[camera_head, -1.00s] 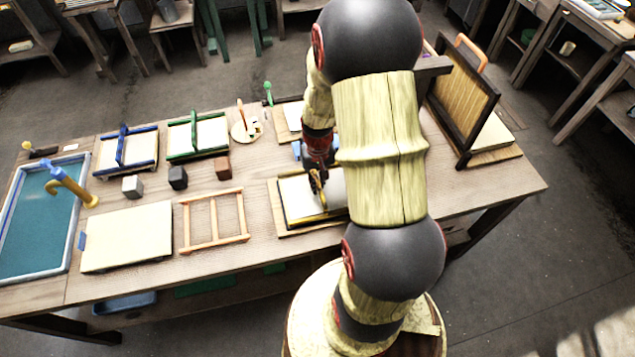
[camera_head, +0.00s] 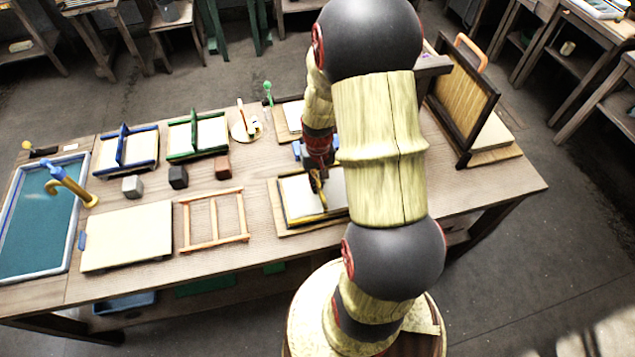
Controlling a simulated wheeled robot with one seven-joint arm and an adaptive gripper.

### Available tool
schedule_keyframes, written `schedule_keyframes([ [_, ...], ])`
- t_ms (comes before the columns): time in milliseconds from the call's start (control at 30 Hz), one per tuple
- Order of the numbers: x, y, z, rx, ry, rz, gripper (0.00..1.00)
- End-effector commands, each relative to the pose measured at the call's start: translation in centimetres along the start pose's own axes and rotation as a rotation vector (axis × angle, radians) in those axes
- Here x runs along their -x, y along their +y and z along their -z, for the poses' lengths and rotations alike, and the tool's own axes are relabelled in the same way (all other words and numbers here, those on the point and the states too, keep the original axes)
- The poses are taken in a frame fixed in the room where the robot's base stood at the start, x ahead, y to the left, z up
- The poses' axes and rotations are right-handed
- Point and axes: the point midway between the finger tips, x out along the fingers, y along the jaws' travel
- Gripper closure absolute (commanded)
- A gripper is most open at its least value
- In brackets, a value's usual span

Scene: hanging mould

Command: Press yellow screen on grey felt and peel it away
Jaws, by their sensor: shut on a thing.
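The yellow screen (camera_head: 300,221) shows as a thin yellow edge along the front of a pale pad on a wooden board (camera_head: 283,232), right of the table's middle. The pad, pale grey to white, appears to be the felt (camera_head: 299,197). My gripper (camera_head: 320,198) is over this pad, pointing down, shut on the yellow screen's handle. My arm hides the right side of the board and much of the screen. I cannot tell whether the screen is pressed flat or slightly apart from the felt.
Left of the board lie a wooden frame (camera_head: 214,245) and a pale board (camera_head: 127,238). Small blocks (camera_head: 178,177), a blue-handled screen (camera_head: 126,150) and a green-handled one (camera_head: 197,136) stand behind. A teal vat (camera_head: 38,225) is far left; a dark upright frame (camera_head: 463,103) is right.

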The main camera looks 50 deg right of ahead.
Motion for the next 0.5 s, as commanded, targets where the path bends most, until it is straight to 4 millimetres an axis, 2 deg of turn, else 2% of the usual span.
schedule_keyframes([
  [500, -0.63, 0.0, 0.01, 0.0, 0.0, 0.0, 1.0],
])
